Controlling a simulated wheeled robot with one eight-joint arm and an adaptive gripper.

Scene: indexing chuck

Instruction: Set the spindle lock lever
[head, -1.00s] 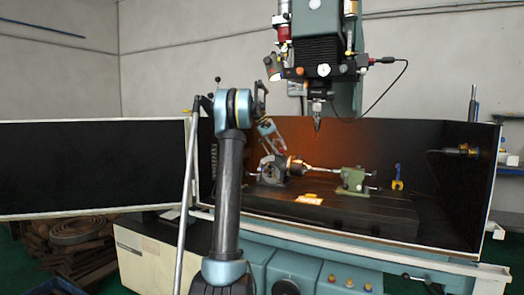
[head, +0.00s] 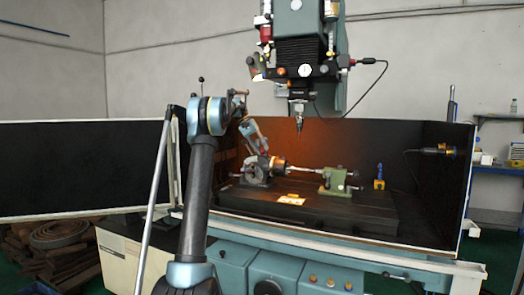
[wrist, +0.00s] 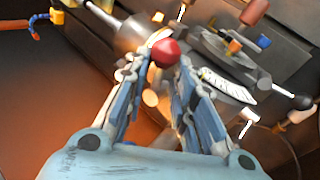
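In the wrist view a round red knob (wrist: 165,52) sits between the tips of my gripper (wrist: 166,62). The two blue-grey fingers stand apart along their length and come close to the knob on either side. I cannot tell whether they press on it. The lever shaft behind the knob is mostly hidden. In the head view my gripper (head: 261,148) is just above the indexing chuck (head: 256,172), at the left end of the machine bed. The knob is too small to make out there.
A green tailstock (head: 335,180) stands right of the chuck. The mill's spindle head (head: 299,108) hangs above. In the wrist view a black-knobbed handle (wrist: 299,102) and a brown-red handle (wrist: 254,11) lie to the right. Dark enclosure walls (head: 420,175) surround the bed.

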